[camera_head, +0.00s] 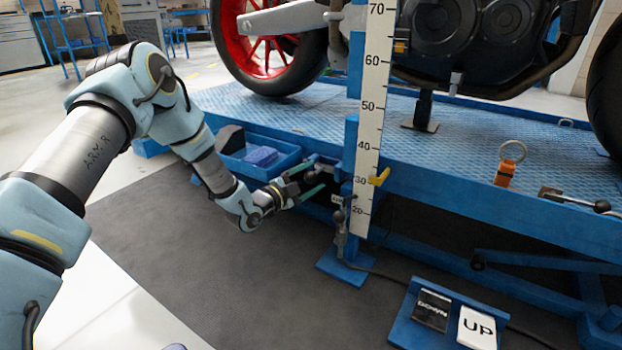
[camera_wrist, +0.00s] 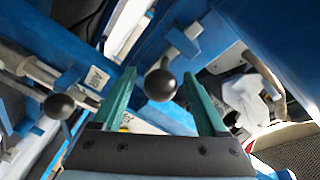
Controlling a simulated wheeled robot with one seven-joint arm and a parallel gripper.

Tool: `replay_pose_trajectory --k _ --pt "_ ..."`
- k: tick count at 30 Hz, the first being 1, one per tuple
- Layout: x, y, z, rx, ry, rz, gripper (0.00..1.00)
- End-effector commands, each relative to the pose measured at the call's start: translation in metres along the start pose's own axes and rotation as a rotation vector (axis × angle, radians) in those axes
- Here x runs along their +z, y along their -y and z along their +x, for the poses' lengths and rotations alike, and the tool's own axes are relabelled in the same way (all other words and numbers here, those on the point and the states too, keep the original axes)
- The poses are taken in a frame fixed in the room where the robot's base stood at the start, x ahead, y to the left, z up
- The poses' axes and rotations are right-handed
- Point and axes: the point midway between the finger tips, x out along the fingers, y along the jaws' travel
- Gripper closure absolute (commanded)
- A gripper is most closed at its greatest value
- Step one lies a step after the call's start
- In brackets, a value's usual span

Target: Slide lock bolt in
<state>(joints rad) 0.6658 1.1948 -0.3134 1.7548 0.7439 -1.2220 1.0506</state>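Two metal bolts with black ball knobs show in the wrist view. One knob (camera_wrist: 161,84) lies between the fingertips of my gripper (camera_wrist: 158,78); its metal rod runs up and right through a blue bracket. The other knob (camera_wrist: 59,106) is outside the fingers at left, on a rod in blue brackets beside a small white label (camera_wrist: 97,79). I cannot read the label or tell which one is the lock bolt. In the head view my gripper (camera_head: 312,178) is open, its green fingers close to the blue post (camera_head: 350,150). Contact with the knob cannot be made out.
The blue lift platform (camera_head: 470,160) carries a motorcycle. A white height scale (camera_head: 372,90) with a yellow pointer (camera_head: 380,177) stands on the post. A blue bin (camera_head: 285,165) is behind my gripper. A pedal box with an UP plate (camera_head: 477,328) lies on the floor at front right.

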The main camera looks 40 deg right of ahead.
Motion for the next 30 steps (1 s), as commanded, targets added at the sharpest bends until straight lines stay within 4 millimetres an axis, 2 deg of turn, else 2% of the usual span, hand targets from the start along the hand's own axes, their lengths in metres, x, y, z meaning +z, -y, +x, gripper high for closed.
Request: replay_pose_trajectory --k 2,19,30 --pt "0.0001 0.0001 -0.0002 0.000 0.000 0.000 0.34" --pt "0.0003 -0.0002 -0.0005 0.000 0.000 0.000 0.98" --pt "0.0004 -0.0004 -0.0006 0.001 0.001 0.000 1.00"
